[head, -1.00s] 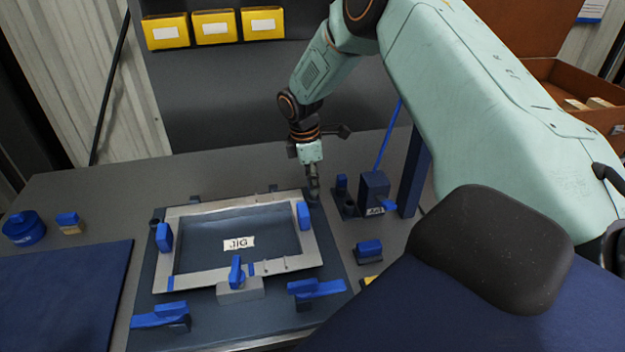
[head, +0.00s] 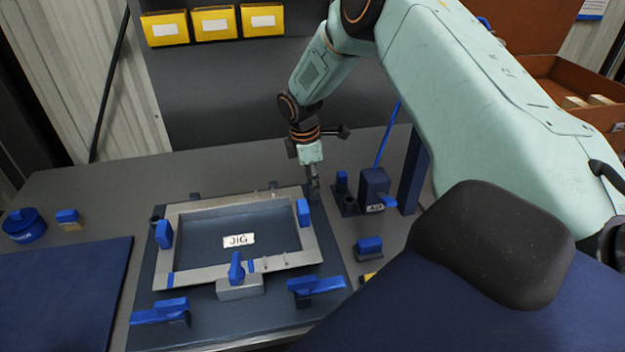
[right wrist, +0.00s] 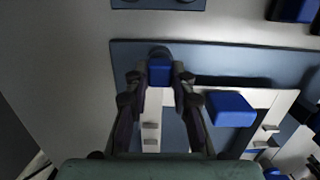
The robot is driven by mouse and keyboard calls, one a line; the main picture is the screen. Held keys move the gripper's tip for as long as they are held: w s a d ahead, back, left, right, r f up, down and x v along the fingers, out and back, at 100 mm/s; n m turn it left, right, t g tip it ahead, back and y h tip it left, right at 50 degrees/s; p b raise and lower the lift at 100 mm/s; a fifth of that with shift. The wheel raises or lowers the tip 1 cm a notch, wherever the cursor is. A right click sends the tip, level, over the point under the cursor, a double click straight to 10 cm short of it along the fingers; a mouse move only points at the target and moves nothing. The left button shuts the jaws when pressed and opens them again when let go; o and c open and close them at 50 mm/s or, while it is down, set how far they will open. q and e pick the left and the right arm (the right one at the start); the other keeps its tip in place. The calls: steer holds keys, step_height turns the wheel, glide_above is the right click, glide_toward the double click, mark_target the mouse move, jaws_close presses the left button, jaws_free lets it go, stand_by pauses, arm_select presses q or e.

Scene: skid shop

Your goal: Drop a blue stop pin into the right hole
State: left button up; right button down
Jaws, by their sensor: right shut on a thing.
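My right gripper (head: 314,192) points down at the far right corner of the jig board (head: 335,262). In the right wrist view its fingers (right wrist: 159,80) are shut on a blue stop pin (right wrist: 159,70). A dark round collar (right wrist: 158,50) shows just beyond the pin, at the board's edge. The right hole is mostly hidden by the gripper and pin, so I cannot tell whether the pin is in it. A dark collar (head: 155,220) stands at the board's left corner. Another blue pin (head: 341,180) stands in a small holder (head: 345,209). My left gripper is not in view.
A pale frame (head: 190,280) lies on the board with blue clamps (head: 303,212) around it. A dark blue block with a lever (head: 374,186) stands right of the holder. A blue mat (head: 60,290) lies at left. Yellow bins (head: 214,24) hang behind.

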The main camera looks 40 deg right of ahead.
steer(key=shift+f, duration=0.2)
stand_by(0.4)
steer(key=c, duration=1.1)
jaws_free()
steer(key=shift+o, duration=0.3)
steer(key=o, duration=0.4)
steer(key=shift+r+p, duration=3.4)
steer(key=shift+r, duration=0.1)
